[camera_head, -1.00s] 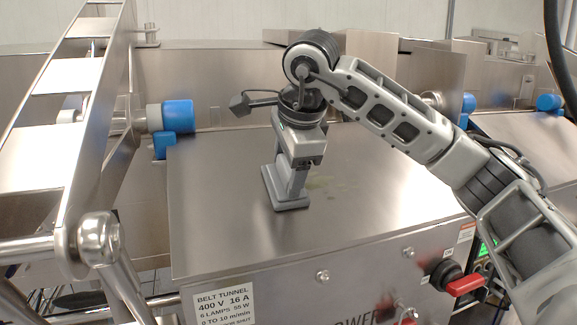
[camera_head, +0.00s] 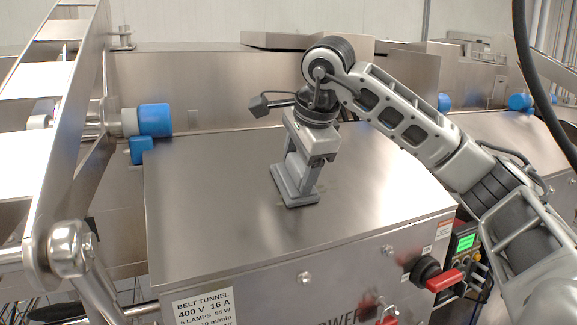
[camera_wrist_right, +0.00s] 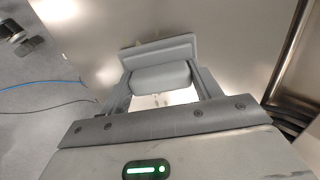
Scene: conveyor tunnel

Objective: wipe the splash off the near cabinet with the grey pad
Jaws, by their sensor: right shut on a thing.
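The near cabinet (camera_head: 230,220) is a brushed steel box with a flat, slightly sloping top. My right gripper (camera_head: 302,165) is shut on the grey pad (camera_head: 294,193), whose flat base appears to rest on the cabinet top near its middle. In the right wrist view the pad (camera_wrist_right: 160,55) sits between the two fingers. My left gripper is out of view.
Blue-capped rollers (camera_head: 155,120) and a steel conveyor frame (camera_head: 75,130) stand at left. Steel panels rise behind.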

